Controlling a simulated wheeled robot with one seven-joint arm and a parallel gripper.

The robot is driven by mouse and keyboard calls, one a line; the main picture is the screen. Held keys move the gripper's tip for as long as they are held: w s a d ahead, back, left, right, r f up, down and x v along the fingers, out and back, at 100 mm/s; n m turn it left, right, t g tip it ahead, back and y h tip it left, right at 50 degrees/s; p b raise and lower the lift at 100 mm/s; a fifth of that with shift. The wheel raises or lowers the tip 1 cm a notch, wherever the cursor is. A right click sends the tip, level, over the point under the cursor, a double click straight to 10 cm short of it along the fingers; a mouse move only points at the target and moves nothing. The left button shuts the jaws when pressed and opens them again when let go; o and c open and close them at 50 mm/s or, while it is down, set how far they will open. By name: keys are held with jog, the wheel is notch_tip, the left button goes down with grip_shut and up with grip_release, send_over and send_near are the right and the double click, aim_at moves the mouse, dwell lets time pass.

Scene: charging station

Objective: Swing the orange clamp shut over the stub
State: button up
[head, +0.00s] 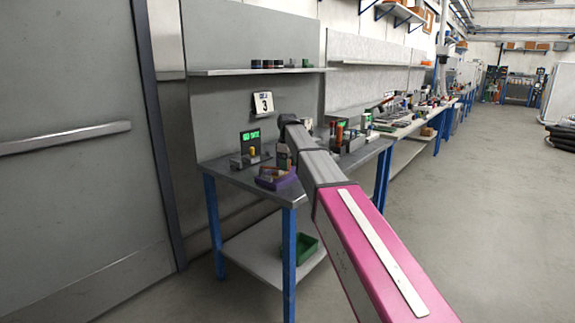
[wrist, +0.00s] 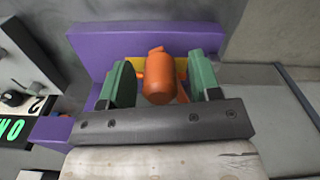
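The orange clamp (wrist: 158,78) is in the wrist view, a rounded orange part in front of a purple fixture (wrist: 205,35). My gripper (wrist: 162,82) has its two green fingers apart, one on each side of the orange part. A gap shows on both sides, so it is open and not closed on the part. In the head view the purple fixture (head: 277,180) sits near the front of the grey workbench, under the end of my arm. I cannot make out the stub; it may be hidden behind the orange part.
A box with a green-lit display (head: 250,137) and a yellow knob stands left of the fixture on the workbench (head: 232,177). Other small items stand to the right. A green bin (head: 306,247) is on the lower shelf.

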notch_tip(320, 180, up, 11)
jog(key=shift+f, duration=0.1)
dwell(0.7)
jog(key=shift+s, duration=0.1)
